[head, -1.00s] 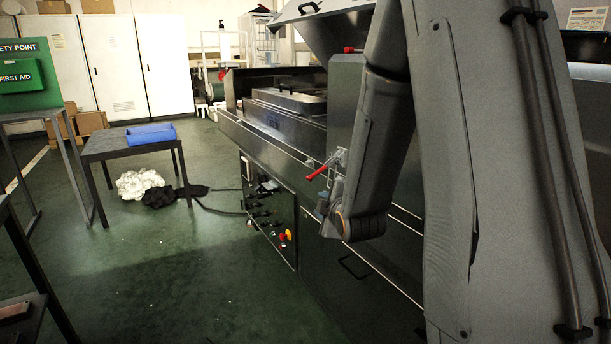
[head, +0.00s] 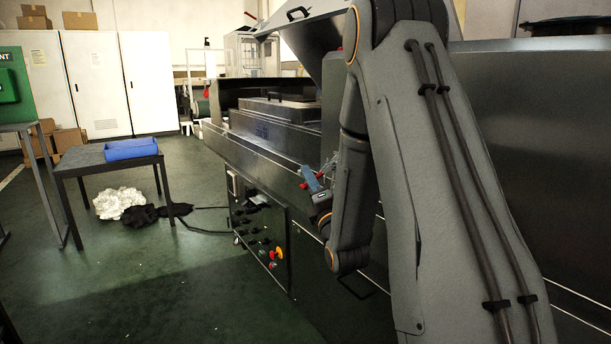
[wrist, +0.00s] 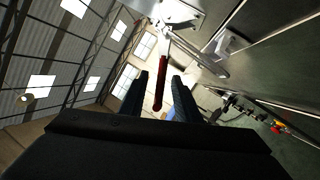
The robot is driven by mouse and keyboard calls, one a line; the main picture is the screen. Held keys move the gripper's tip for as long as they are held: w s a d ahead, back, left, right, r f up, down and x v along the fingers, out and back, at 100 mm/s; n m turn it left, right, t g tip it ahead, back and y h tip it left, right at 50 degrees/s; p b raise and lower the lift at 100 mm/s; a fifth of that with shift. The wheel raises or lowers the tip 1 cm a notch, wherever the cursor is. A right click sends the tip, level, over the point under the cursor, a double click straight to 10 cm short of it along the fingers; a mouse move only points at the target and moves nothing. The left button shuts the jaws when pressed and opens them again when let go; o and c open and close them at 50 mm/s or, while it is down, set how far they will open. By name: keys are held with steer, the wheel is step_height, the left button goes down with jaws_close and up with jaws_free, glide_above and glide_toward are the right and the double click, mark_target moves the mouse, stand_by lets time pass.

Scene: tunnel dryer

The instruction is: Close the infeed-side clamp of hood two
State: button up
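The clamp (wrist: 178,14) has a bright metal body and a red handle (wrist: 162,78), on the dark dryer side. In the wrist view the handle points toward my gripper (wrist: 160,77), and its red end lies between the two fingers with a gap visible on each side. My gripper is open around the handle. A raised hood (head: 318,32) with a black handle stands above. Which hood is number two cannot be told.
A control panel (head: 258,226) with knobs and a red-yellow button is on the dryer side below my gripper. A table (head: 84,158) with a blue bin (head: 131,149) stands at left, cloths (head: 119,203) under it.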

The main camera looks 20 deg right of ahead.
steer(key=x, duration=0.3)
steer(key=shift+w, duration=0.25)
jaws_close()
